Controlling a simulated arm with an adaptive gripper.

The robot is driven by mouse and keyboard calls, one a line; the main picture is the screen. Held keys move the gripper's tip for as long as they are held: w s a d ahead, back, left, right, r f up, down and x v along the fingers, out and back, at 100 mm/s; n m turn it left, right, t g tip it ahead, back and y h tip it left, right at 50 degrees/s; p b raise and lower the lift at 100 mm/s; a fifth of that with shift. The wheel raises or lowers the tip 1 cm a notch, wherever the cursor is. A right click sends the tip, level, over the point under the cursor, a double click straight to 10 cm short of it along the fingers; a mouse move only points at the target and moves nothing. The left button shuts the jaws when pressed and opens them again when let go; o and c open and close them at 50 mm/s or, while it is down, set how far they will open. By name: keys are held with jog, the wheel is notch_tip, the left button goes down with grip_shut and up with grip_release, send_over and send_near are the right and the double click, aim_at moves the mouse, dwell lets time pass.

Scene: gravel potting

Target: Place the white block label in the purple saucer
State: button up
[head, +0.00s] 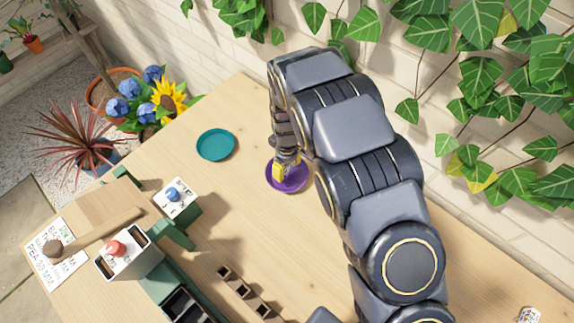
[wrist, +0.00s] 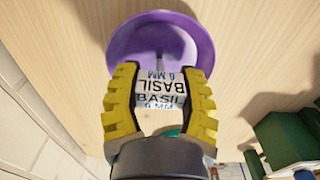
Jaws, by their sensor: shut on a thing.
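The white block label (wrist: 160,88) has dark print reading BASIL and 6 MM. My gripper (wrist: 160,100) is shut on it, with a yellow finger on each side, in the wrist view. The purple saucer (wrist: 128,48) lies behind the block there, and the block overlaps its near part. In the head view my gripper (head: 280,172) is over the left part of the purple saucer (head: 300,182); the block is hidden or too small to tell. I cannot tell whether the block touches the saucer.
An empty teal saucer (head: 215,145) lies to the left on the wooden table (head: 225,205). A green stand (head: 176,234) with white boxes bearing a blue knob (head: 172,194) and a red knob (head: 115,248) is at the lower left. A small wooden rack (head: 243,290) lies in front.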

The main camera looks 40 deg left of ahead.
jog(key=o, duration=0.9)
jog(key=shift+f, duration=0.1)
jog(key=shift+c, duration=0.2)
